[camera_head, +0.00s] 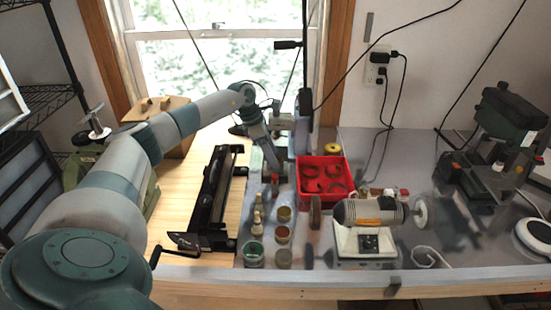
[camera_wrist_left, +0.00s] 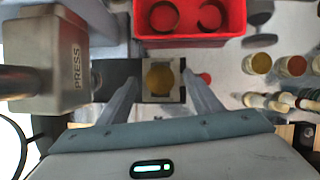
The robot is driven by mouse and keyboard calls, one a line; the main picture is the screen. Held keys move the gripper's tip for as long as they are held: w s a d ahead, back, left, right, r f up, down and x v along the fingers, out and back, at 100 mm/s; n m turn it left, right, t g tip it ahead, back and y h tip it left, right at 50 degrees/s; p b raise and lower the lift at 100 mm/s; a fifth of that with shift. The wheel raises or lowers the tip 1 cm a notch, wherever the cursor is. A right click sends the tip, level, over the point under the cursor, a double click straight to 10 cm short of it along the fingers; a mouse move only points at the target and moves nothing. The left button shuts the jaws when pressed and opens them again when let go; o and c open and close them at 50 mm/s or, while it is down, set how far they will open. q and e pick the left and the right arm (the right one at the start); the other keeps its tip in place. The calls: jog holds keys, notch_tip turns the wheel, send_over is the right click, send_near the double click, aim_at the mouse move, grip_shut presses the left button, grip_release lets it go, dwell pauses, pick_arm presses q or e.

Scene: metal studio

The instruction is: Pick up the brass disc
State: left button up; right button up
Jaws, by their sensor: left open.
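The brass disc (camera_wrist_left: 159,78) lies in a square grey block in the left wrist view. In the head view I cannot make it out; my left arm covers that spot. My left gripper (camera_wrist_left: 160,84) is open, its two fingers apart on either side of the block with the disc between them in the picture. I cannot tell how far above the disc the fingertips are. In the head view my left gripper (camera_head: 271,160) points down, left of the red bin. My right gripper is not in view.
A grey machine marked PRESS (camera_wrist_left: 58,55) stands close to the left finger. A red bin (camera_wrist_left: 198,40) with round things inside is close by. Several jars (camera_head: 253,252) stand nearer me. A black tool (camera_head: 213,205) lies left, a bench grinder (camera_head: 368,215) right.

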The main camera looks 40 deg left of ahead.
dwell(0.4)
pick_arm(q)
jog(key=c, duration=1.2)
jog(key=shift+r, duration=0.1)
